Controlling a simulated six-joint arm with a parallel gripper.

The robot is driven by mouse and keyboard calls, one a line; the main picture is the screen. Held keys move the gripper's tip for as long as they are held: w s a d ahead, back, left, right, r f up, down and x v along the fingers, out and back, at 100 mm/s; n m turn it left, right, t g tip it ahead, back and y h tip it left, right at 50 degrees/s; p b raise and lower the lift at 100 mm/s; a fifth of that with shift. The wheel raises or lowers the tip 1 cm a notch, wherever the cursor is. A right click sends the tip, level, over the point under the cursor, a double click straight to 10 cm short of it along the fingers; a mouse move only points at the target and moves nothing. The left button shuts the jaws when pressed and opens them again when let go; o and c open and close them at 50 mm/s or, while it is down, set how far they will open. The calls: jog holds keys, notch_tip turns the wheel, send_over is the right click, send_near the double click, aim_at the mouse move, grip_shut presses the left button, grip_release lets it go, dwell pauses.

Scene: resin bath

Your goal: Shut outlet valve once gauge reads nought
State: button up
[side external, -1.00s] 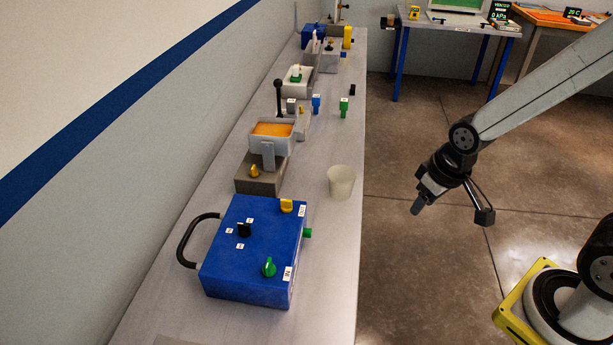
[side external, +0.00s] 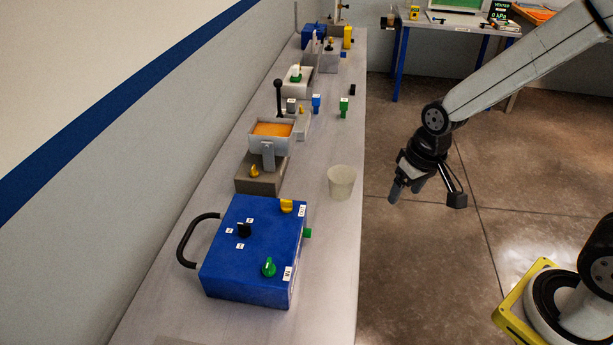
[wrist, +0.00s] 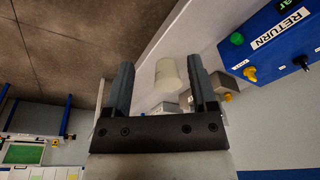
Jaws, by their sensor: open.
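A blue box (side external: 245,275) stands at the near end of the bench. On top it has a yellow knob (side external: 286,206), a black knob (side external: 244,230) and a green knob (side external: 268,268). My gripper (side external: 406,191) is open and empty in the air right of the bench. In the wrist view, the blue box (wrist: 285,45), marked "RETURN", lies right of the fingers.
A translucent cup (side external: 341,182) stands by the bench's right edge, between the box and my gripper. Behind the box is a grey stand with an orange-filled tray (side external: 271,130). A black handle (side external: 194,240) sticks out left of the box.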

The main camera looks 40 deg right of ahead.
jog(key=w+a+m+g+y, duration=0.15)
jog(key=w+a+m, duration=0.35)
jog(key=w, duration=0.7)
jog(key=m+g+y, duration=0.2)
jog(key=m+g, duration=0.1)
jog(key=g, duration=0.1)
send_near(286, 204)
jog(key=shift+s+a+f+h, duration=0.15)
jog(key=shift+a+f+h, duration=0.1)
jog(key=shift+f, duration=0.1)
jog(key=shift+f, duration=0.1)
jog(key=shift+x, duration=3.85)
grip_shut()
